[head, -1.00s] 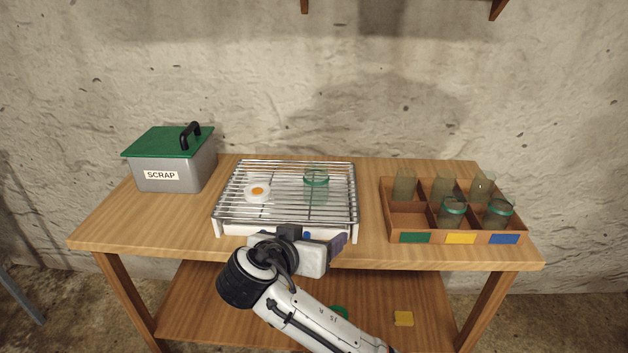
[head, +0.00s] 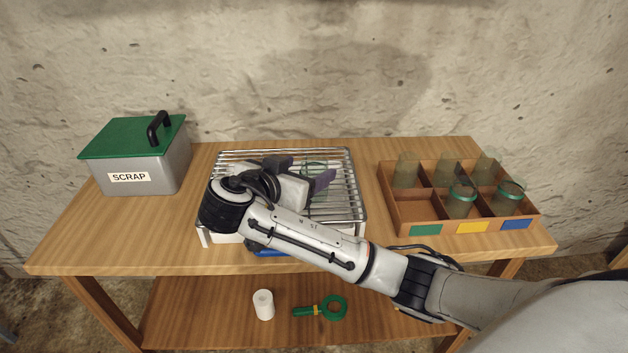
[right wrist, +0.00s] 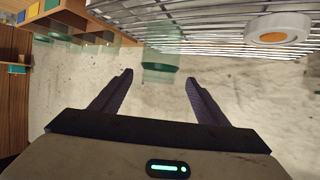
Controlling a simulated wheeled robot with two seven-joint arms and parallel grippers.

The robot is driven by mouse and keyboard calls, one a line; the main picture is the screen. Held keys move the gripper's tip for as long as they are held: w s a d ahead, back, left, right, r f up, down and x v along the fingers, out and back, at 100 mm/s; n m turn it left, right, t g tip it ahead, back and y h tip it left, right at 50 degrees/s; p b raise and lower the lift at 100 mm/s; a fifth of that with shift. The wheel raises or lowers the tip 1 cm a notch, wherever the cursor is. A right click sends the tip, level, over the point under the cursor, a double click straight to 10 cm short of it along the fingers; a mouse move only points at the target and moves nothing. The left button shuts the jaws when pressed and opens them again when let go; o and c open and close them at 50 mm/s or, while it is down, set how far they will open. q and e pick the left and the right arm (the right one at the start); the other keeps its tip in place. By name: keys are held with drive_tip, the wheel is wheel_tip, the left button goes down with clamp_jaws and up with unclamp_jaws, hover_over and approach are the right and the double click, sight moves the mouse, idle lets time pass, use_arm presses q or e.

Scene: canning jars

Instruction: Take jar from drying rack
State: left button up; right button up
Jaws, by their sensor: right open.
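The drying rack (head: 345,215) is a wire grid on the table. A clear jar with a green band (head: 315,165) stands on it and is partly hidden by my gripper. In the right wrist view, which looks upside down, the jar (right wrist: 161,62) appears just beyond and between the fingertips. My right gripper (head: 310,168) is open over the rack, one finger to each side of the jar's line; whether the fingers overlap the jar is hard to tell. My left gripper is not in view.
A white disc with an orange centre (right wrist: 279,27) lies on the rack. A grey SCRAP bin (head: 160,172) with a green lid stands left. A divided wooden crate (head: 385,200) at right holds several jars; its front left compartment is empty. A white roll (head: 263,305) sits on the lower shelf.

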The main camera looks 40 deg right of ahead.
sight(315, 167)
drive_tip(key=x, duration=0.4)
drive_tip(key=shift+d+f+p, duration=0.1)
drive_tip(key=shift+d+p, duration=0.2)
drive_tip(key=shift+a, duration=0.1)
drive_tip(key=c, duration=1.2)
